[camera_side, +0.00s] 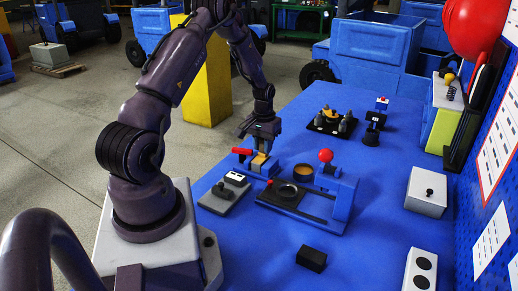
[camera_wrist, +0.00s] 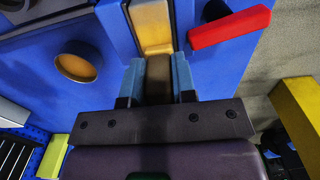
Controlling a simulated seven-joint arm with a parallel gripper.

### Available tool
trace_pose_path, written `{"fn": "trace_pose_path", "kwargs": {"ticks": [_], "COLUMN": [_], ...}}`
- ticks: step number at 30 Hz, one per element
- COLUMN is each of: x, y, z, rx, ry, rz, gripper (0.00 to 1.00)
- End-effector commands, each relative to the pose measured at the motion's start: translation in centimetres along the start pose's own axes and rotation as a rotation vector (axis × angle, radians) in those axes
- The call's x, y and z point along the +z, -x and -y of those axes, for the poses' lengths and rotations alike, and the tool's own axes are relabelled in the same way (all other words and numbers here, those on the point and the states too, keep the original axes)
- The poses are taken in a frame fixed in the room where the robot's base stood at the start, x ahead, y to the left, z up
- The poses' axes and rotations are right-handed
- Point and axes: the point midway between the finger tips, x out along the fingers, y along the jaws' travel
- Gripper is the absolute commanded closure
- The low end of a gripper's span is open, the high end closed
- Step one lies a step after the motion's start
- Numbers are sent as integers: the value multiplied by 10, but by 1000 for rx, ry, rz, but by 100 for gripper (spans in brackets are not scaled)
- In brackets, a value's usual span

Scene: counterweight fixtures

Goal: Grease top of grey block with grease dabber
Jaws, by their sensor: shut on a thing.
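My gripper (camera_side: 262,150) points down at a blue fixture with a red handle (camera_side: 242,151). The wrist view shows its blue fingers (camera_wrist: 158,80) shut on a narrow brown piece between them. A yellow-tan piece (camera_wrist: 153,25) lies in line with it, between blue walls; I cannot tell whether the two are one piece. I cannot tell for sure whether the held piece is the grease dabber. A round cup with a brown filling (camera_side: 303,172) stands to the right, also in the wrist view (camera_wrist: 77,65).
A blue frame (camera_side: 342,203) with a black ring plate and a red ball (camera_side: 326,155) stands right of my gripper. A black block (camera_side: 311,259) lies in front. A grey box with a knob (camera_side: 426,192) stands at the right. The table (camera_side: 378,225) is clear between them.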

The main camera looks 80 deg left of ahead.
Motion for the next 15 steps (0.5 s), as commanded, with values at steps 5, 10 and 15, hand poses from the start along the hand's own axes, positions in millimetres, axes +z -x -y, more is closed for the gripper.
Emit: {"fn": "trace_pose_path", "kwargs": {"ticks": [5,10,15], "x": [-16,-18,-18], "y": [0,22,36], "z": [0,0,0], "rx": [0,0,0], "ry": [0,-1,-1], "rz": [0,-3,-1], "gripper": [99,99,99]}}
